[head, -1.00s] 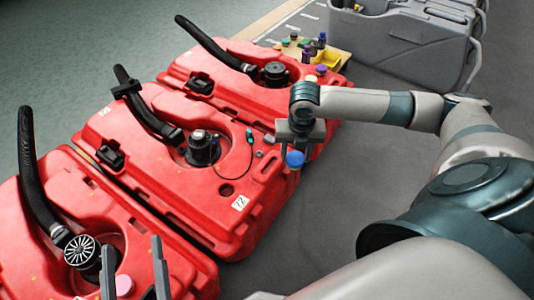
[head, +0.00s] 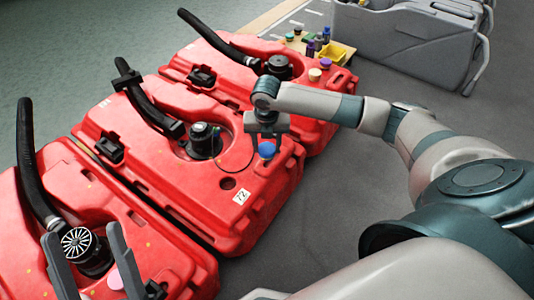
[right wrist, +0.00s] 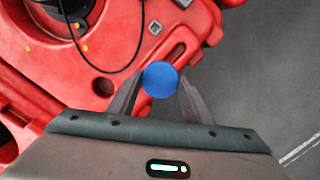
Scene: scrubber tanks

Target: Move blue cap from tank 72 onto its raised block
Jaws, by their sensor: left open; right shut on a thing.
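Tank 72 is the middle red tank (head: 200,178), with a white 72 label (head: 240,196) at its front right. My right gripper (head: 266,140) is shut on the round blue cap (head: 266,149). The cap shows between the two fingertips in the right wrist view (right wrist: 160,79). It is held over the right part of tank 72; its height above the surface is hard to judge. A small grey square piece (right wrist: 155,28) sits on the red surface beyond the cap; I cannot tell if it is the raised block. My left gripper (head: 83,236) is open over the near tank.
A pink cap (head: 116,279) lies by my left gripper. A black fitting (head: 203,140) and hose (head: 147,104) stand on tank 72, with a thin cable loop near the cap. Another red tank (head: 225,80) and a yellow bin (head: 335,52) lie farther back. Grey floor (head: 330,190) is clear.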

